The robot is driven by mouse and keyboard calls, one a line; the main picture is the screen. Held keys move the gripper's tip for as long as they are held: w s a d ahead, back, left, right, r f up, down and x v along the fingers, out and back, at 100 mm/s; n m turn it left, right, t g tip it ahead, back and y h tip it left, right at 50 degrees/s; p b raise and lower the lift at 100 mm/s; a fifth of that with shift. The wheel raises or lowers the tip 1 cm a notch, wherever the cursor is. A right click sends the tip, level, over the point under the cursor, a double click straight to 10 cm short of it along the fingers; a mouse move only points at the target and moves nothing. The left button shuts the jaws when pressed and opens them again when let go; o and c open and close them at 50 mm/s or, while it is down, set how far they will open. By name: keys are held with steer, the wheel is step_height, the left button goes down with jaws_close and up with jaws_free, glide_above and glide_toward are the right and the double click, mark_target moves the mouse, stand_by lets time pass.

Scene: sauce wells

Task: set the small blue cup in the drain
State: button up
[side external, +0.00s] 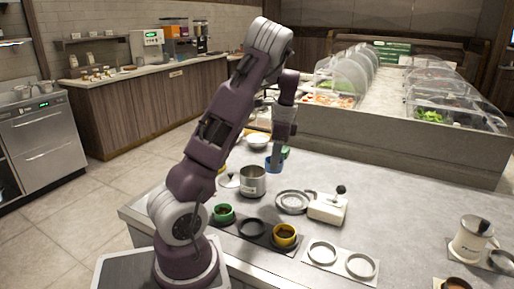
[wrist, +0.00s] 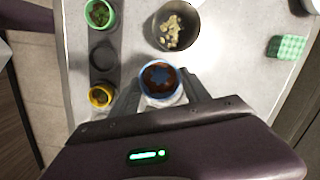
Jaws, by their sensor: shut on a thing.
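The small blue cup (side external: 273,164) is between the fingers of my gripper (side external: 277,160), beyond the steel pot. In the wrist view my gripper (wrist: 160,92) is shut on the blue cup (wrist: 161,66), which is upright with dark red-brown contents. I cannot tell whether its base touches the counter. A dark strip holds a green cup (side external: 223,212), an empty dark round well (side external: 251,227) and a yellow cup (side external: 284,235). A round grey metal piece with a raised rim (side external: 292,202) lies on the counter; I cannot tell which round place is the drain.
The steel pot (side external: 252,182) with pale chunks inside stands close to my gripper. A white box with a black knob (side external: 327,208) sits beside the metal piece. Two pale rings (side external: 322,252) lie nearer the front. A green block (wrist: 287,46) stands apart. The right counter is mostly clear.

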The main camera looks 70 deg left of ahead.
steer(key=shift+w+d+f+m, duration=0.45)
steer(key=shift+w+f, duration=0.5)
steer(key=shift+f, duration=0.9)
steer(key=shift+w+d+f+m, duration=0.3)
steer(key=shift+w+d+f, duration=0.5)
steer(key=shift+f, duration=1)
steer(key=shift+w+d+f+m, duration=0.4)
steer(key=shift+w+f, duration=0.7)
steer(key=shift+f, duration=0.75)
steer(key=shift+f, duration=0.5)
steer(key=o, duration=1.5)
step_height(320, 180, up, 8)
steer(key=shift+r, duration=0.1)
